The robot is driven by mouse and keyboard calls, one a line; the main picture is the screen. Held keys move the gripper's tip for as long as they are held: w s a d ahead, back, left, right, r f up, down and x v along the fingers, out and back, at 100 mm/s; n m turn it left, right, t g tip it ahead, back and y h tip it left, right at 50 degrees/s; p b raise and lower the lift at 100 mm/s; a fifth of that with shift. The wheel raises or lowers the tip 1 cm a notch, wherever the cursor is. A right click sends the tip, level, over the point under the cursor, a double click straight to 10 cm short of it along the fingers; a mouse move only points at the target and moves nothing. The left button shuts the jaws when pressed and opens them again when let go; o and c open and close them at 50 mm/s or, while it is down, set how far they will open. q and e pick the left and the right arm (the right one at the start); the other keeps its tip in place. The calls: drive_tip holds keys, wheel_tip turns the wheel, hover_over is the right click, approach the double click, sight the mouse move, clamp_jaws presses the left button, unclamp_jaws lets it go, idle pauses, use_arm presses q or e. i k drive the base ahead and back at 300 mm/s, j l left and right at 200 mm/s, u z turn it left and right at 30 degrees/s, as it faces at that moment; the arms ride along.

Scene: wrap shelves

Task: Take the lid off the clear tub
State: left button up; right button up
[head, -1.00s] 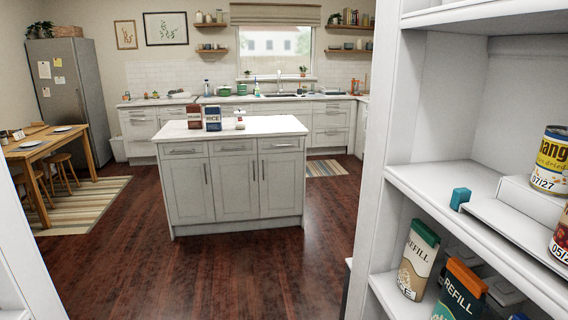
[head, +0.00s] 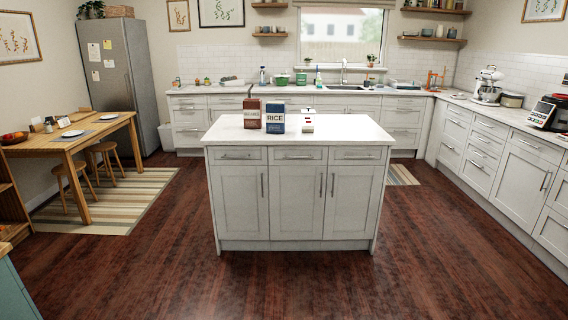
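I cannot make out a clear tub with a lid for certain in the head view. On the white island top (head: 350,126) stand a brown-red box (head: 252,113), a dark blue box marked RICE (head: 275,117) and a small white and red item (head: 308,124), too small to name. The island is ahead of me across the floor. Neither of my grippers is in view.
Open wooden floor (head: 300,285) lies between me and the island. A dining table (head: 75,140) with stools stands at the left beside a fridge (head: 124,80). Counters line the back and right, with a stand mixer (head: 488,85) and a scale-like device (head: 546,113).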

sight(304, 111)
drive_tip(key=i+z, duration=0.1)
drive_tip(key=i, duration=0.8)
drive_tip(key=i+j+z, duration=0.1)
drive_tip(key=i, duration=0.8)
